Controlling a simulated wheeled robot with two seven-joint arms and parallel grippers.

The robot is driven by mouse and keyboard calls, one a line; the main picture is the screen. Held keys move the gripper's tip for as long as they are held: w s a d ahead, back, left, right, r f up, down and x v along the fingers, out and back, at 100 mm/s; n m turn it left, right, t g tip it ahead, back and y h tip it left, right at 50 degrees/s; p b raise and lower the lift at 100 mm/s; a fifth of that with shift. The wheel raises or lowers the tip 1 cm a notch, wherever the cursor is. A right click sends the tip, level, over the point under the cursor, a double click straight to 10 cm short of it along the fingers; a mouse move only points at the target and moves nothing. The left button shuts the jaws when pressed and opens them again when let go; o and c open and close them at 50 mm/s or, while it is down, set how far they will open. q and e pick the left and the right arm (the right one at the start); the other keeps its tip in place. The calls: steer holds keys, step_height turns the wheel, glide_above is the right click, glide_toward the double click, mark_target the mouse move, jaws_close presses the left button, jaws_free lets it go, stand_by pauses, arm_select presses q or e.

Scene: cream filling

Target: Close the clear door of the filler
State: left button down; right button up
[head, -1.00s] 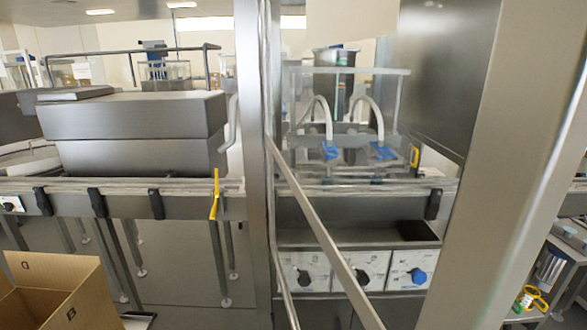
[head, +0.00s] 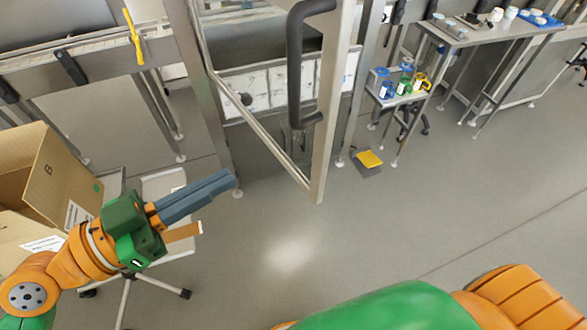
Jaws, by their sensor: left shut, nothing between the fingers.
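The filler's clear door has a metal frame (head: 318,150) and a dark grey handle (head: 294,70). It stands swung out toward me, with its lower corner over the open floor. Its top is cut off by the picture edge. Behind it is the filler's front, with white panels (head: 262,88) seen partly through the door. My left gripper (head: 232,178) is shut and empty, its grey fingers pointing right, to the left of and below the door, apart from it. Of my right arm, an orange part shows at the bottom right; its gripper is out of view.
An open cardboard box (head: 62,175) stands at the left, near a light-coloured stand beside my left arm. A conveyor with a yellow lever (head: 133,38) is at the upper left. The middle floor is clear.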

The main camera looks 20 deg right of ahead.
mark_target(322, 130)
arm_select(q)
steer(key=shift+g, duration=0.3)
steer(key=p+x, duration=0.2)
steer(key=x, duration=0.2)
steer(key=p+x, duration=0.3)
steer(key=x, duration=0.2)
steer(key=r+p+x, duration=0.1)
steer(key=p+x, duration=0.2)
steer(key=x, duration=0.1)
steer(key=shift+s+d, duration=0.1)
steer(key=shift+d, duration=0.15)
steer(key=shift+d+f+p, duration=0.25)
steer(key=shift+d+p, duration=0.1)
steer(key=shift+d, duration=0.15)
steer(key=shift+w, duration=0.25)
